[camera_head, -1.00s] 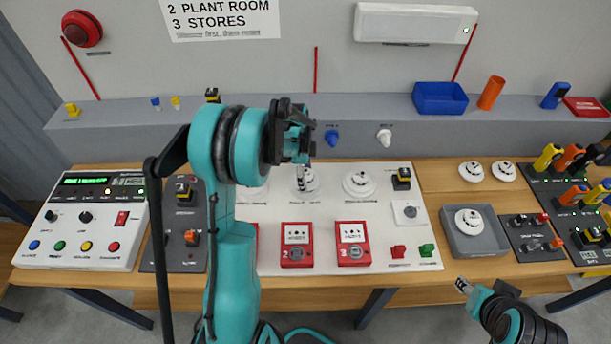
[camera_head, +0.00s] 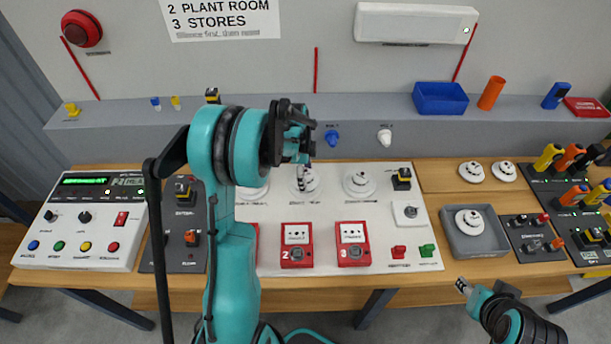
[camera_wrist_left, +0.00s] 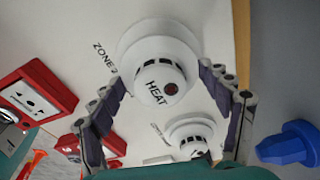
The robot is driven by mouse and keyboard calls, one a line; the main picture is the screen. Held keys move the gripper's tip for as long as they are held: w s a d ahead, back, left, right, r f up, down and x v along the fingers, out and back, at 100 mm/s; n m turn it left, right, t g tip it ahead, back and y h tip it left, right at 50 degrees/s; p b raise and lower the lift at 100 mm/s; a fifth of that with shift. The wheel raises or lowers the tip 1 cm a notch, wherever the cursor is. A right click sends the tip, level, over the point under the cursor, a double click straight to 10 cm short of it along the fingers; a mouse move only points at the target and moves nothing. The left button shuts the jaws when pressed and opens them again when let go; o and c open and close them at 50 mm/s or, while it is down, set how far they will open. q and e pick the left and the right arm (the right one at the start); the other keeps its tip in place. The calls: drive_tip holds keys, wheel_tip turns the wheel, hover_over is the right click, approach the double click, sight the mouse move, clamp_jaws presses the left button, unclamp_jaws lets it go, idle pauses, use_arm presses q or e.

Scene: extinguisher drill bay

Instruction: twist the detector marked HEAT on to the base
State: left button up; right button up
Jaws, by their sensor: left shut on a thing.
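The white detector marked HEAT (camera_wrist_left: 160,82) sits between the two fingers of my left gripper (camera_wrist_left: 168,78), which is shut on it. The round white base (camera_wrist_left: 128,45) is directly behind the detector, by the ZONE 2 label. The two look lined up, but I cannot tell whether the detector is locked in. In the head view my left gripper (camera_head: 303,168) is over the middle base (camera_head: 305,193) on the white board and partly hides the detector. My right gripper (camera_head: 463,287) is low at the right, away from the board; its jaws are too small to judge.
Other round units flank it on the board, one at the right (camera_head: 359,184). Red call points (camera_head: 297,245) stand in front. A grey tray (camera_head: 490,248) holds a detector, and two more detectors (camera_head: 471,172) lie on the wooden bench. A blue knob (camera_wrist_left: 288,143) is near the fingers.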

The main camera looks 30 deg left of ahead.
use_arm(q)
drive_tip(key=shift+f+b, duration=0.8)
idle(0.8)
drive_tip(key=shift+m, duration=1.1)
drive_tip(key=shift+m+b, duration=0.35)
drive_tip(key=shift+m, duration=0.55)
drive_tip(key=shift+g, duration=0.3)
drive_tip(key=shift+m, duration=0.3)
drive_tip(key=shift+m, duration=0.9)
